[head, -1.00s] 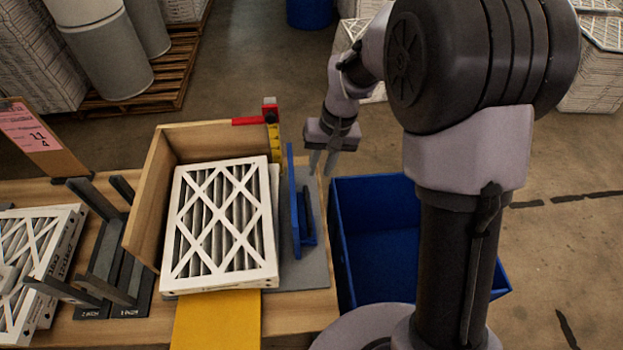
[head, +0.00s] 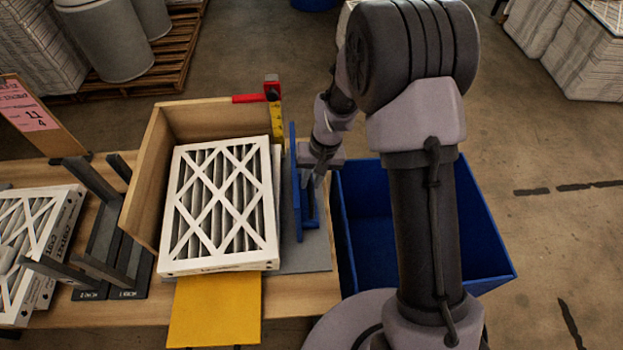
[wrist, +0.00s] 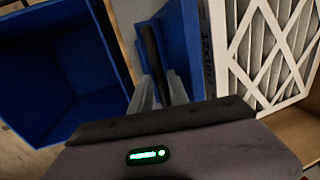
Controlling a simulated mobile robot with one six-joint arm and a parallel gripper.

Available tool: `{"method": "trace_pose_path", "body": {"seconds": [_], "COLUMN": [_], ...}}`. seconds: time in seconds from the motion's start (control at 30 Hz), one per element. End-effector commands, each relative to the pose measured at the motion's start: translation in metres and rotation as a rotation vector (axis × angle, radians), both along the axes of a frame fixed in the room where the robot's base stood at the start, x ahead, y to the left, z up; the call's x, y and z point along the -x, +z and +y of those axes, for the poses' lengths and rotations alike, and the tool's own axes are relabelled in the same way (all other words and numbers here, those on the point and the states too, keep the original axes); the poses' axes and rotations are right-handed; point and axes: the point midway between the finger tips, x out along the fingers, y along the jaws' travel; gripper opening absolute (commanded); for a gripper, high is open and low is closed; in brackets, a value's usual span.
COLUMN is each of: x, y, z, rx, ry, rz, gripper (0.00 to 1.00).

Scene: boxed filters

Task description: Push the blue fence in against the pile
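The blue fence (head: 295,190) stands upright on the grey plate to the right of the pile, with a strip of space between them in the head view. The pile of white-framed pleated filters (head: 222,205) lies in the open wooden box, its top filter slightly askew over a lower one. My gripper (head: 311,184) is low at the fence's right side, over its foot. In the wrist view my two fingers (wrist: 159,88) are apart, with the fence's dark upright bar (wrist: 152,55) between or just beyond them; contact cannot be told. The blue fence face (wrist: 185,35) is beside it.
A blue bin (head: 345,235) stands right of the table, under my arm. A yellow board (head: 215,315) sticks out in front of the box. A red-topped yellow gauge (head: 275,110) stands at the box's back corner. Dark racks (head: 105,235) and more filters (head: 35,240) are at left.

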Motion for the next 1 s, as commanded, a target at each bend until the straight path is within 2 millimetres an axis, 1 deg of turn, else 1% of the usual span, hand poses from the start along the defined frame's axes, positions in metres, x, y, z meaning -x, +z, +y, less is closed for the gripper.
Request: {"method": "trace_pose_path", "body": {"seconds": [0.03,0.07,0.1,1.0], "x": [0.0000,0.0000,0.0000,-0.0002], "y": [0.0001,0.0001,0.0002,0.0006], "z": [0.0000,0.0000,0.0000,0.0000], "rx": [0.000,0.000,0.000,0.000], "ry": [0.000,0.000,0.000,0.000], "rz": [0.000,0.000,0.000,0.000], "gripper": [0.10,0.04,0.00,0.00]}}
